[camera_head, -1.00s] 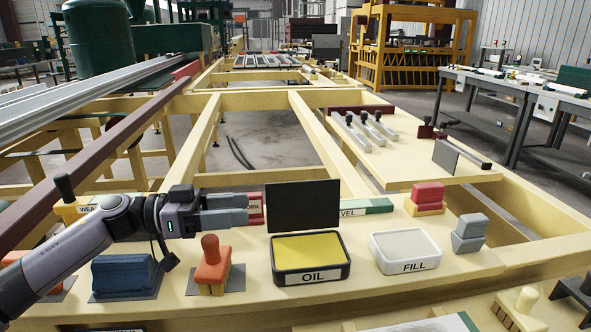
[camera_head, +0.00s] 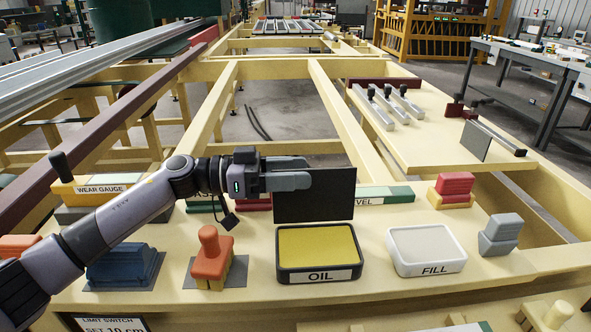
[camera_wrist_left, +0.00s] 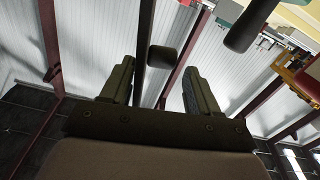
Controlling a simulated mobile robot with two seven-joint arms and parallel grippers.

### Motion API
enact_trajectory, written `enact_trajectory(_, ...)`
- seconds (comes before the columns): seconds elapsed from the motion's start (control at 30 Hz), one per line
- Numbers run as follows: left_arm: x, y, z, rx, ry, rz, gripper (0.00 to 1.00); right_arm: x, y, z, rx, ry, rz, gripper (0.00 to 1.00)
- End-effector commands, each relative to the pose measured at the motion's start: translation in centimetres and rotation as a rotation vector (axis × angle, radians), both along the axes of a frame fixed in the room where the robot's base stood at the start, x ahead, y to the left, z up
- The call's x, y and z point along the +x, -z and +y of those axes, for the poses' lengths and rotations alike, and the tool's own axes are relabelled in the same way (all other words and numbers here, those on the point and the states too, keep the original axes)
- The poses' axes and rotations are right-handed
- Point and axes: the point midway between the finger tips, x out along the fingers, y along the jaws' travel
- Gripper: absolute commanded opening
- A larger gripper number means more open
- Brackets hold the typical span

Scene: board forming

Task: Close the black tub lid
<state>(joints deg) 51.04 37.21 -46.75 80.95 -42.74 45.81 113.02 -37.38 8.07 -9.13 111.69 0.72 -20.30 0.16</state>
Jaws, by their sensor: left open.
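The black tub (camera_head: 318,274), marked OIL and filled with yellow, sits on the cream bench. Its black lid (camera_head: 330,203) stands upright along the tub's back edge, so the tub is open. My left gripper (camera_head: 304,173) is level with the lid's upper part, and its fingers overlap the lid's upper left in the head view. I cannot tell whether they touch it. In the left wrist view the two fingers (camera_wrist_left: 158,82) are apart, with a dark bar and block showing between and beyond them. My right gripper is not in view.
The white FILL tub (camera_head: 427,249) is right of the black tub. An orange-handled block (camera_head: 211,260) and a blue block (camera_head: 124,267) are on the left. A green level (camera_head: 386,195) lies behind.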

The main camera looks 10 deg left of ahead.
Motion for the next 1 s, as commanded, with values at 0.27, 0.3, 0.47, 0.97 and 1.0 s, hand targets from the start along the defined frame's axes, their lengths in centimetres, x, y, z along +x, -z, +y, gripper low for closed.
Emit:
enact_trajectory(0.27, 0.18, 0.03, -0.59, 0.000, -0.001, 0.001, 0.61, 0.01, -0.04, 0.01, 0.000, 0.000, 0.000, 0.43)
enact_trajectory(0.3, 0.17, 0.03, -0.58, 0.001, -0.001, 0.001, 0.61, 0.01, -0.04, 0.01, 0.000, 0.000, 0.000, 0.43)
enact_trajectory(0.47, 0.17, 0.03, -0.58, 0.001, -0.001, 0.001, 0.22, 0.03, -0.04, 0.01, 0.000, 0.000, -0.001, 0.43)
enact_trajectory(0.97, 0.10, -0.03, -0.59, 0.001, 0.001, -0.001, 0.00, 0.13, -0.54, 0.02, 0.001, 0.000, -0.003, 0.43)
enact_trajectory(1.0, 0.09, -0.04, -0.59, 0.001, 0.002, -0.002, 0.00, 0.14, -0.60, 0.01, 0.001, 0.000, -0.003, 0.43)
